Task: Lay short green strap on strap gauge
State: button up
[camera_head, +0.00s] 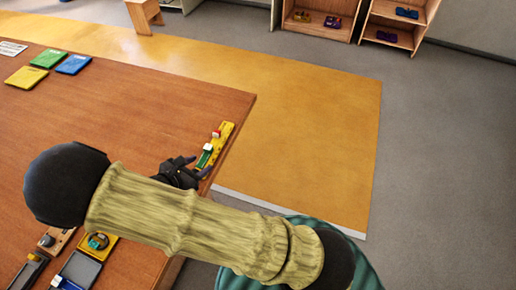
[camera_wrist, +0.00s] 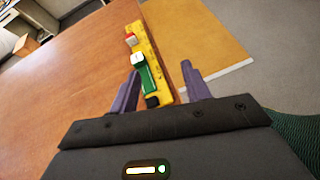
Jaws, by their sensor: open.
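The strap gauge (camera_head: 226,134) is a long yellow bar near the right edge of the wooden table. It also shows in the wrist view (camera_wrist: 152,49), running away from my gripper, with a red and white block on its far part. The short green strap (camera_head: 205,157) lies along the near part of the gauge and has a white block on it; in the wrist view the strap (camera_wrist: 147,80) lies between my fingers. My gripper (camera_wrist: 158,78) is open, its two purple fingers on either side of the gauge. I cannot tell whether they touch it.
Yellow, green and blue flat pads (camera_head: 73,64) lie at the table's far left. Several trays (camera_head: 77,272) with small items stand at the near left. The middle of the table (camera_head: 130,110) is clear. Shelves (camera_head: 318,18) stand at the back.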

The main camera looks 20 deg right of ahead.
jog(key=s+d+r+m+g+y, duration=0.2)
jog(key=s+d+r+m+y, duration=0.2)
jog(key=d+m, duration=0.5)
jog(key=s+d+r+m+g+y, duration=0.3)
jog(key=d+r+m, duration=0.6)
jog(key=m, duration=0.7)
jog(key=shift+s+d+g+y, duration=0.2)
jog(key=shift+s+g+y, duration=0.1)
jog(key=shift+s+y, duration=0.85)
jog(key=shift+c, duration=1.2)
jog(key=shift+a, duration=0.15)
